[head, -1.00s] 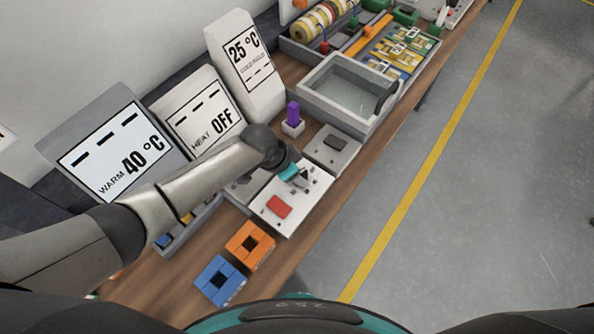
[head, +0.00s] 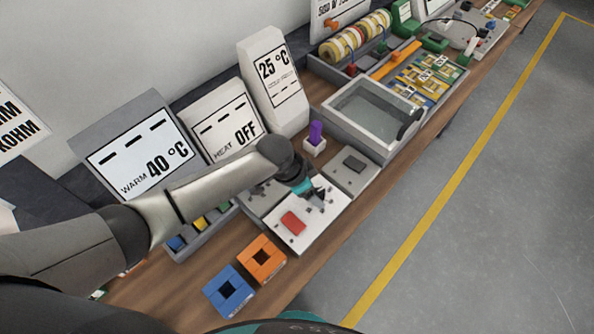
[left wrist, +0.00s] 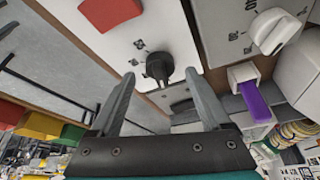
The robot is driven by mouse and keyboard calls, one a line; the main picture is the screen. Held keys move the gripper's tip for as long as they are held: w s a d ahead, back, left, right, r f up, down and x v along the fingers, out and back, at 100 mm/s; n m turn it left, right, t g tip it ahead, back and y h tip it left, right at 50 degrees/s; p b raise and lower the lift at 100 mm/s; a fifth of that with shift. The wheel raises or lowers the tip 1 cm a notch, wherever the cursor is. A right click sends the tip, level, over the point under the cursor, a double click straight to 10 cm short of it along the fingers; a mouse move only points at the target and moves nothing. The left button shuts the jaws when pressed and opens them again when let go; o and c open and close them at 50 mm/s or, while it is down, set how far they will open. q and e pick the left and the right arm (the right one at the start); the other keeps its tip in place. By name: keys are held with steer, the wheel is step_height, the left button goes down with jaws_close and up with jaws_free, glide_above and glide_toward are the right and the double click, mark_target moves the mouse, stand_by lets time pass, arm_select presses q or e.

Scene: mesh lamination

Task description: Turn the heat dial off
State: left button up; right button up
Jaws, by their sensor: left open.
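A white control panel (head: 322,222) with a red block-like button (head: 293,222) lies on the bench. My left gripper (head: 314,194) is over this panel, pointing down. In the left wrist view a black dial (left wrist: 159,66) stands on the white panel, with small markings around it. The open left fingers (left wrist: 159,77) are on either side of the dial, with a gap visible on each side. In the head view the gripper hides most of the dial area. The heat display (head: 228,128) reads "OFF". My right gripper is not in view.
A warm display (head: 142,158) reads 40 °C and another (head: 275,78) reads 25 °C. A purple-topped holder (head: 315,138), a grey box with a dark pad (head: 352,172) and a clear-lidded tray (head: 365,112) stand nearby.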

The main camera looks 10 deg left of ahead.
arm_select(q)
steer(key=p+v, duration=0.1)
steer(key=v, duration=1.1)
steer(key=shift+a+r, duration=0.15)
steer(key=shift+r, duration=0.2)
steer(key=shift+s, duration=0.15)
